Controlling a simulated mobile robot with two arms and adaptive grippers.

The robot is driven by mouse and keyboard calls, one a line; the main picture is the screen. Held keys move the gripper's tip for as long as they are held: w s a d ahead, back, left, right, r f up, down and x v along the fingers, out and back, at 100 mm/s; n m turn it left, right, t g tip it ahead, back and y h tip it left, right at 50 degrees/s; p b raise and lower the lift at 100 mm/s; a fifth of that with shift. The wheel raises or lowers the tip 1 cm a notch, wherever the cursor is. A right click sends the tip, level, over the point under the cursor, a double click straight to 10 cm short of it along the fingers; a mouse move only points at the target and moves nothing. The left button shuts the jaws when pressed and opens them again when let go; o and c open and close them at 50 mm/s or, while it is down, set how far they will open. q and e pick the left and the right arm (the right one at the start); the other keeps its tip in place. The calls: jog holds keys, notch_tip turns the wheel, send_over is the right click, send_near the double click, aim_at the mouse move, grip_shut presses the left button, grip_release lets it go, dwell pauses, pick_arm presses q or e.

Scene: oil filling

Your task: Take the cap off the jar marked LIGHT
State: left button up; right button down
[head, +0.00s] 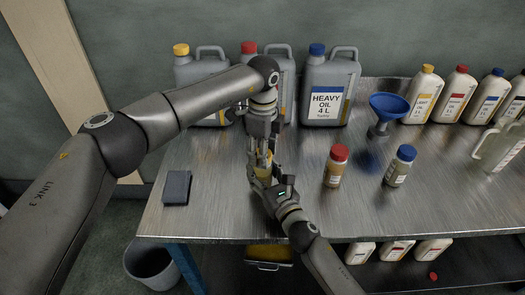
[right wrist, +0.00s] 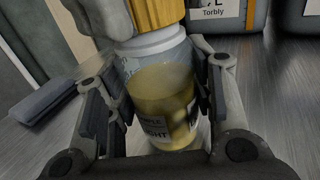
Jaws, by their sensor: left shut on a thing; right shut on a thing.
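The LIGHT jar (right wrist: 163,95) is clear with yellow oil and stands upright between the fingers of my right gripper (right wrist: 160,105), which is shut on it. Its yellow cap (right wrist: 158,12) sits at the top, directly above the white neck (right wrist: 150,42); I cannot tell whether it is still threaded on. My left gripper (head: 262,148) comes down from above and is shut on the cap; one of its fingers shows beside the cap in the right wrist view. In the head view the jar (head: 264,168) is mostly hidden between both grippers, over the metal table (head: 225,215).
A red-capped jar (head: 336,166) and a blue-capped jar (head: 400,166) stand to the right. A blue funnel (head: 388,106), large oil cans (head: 327,88) and several bottles line the back. A dark flat block (head: 177,187) lies at left. The front right of the table is clear.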

pick_arm(q)
jog(key=shift+r, duration=0.2)
jog(key=shift+r, duration=0.9)
jog(key=shift+r, duration=2)
pick_arm(e)
jog(key=c, duration=0.6)
grip_release()
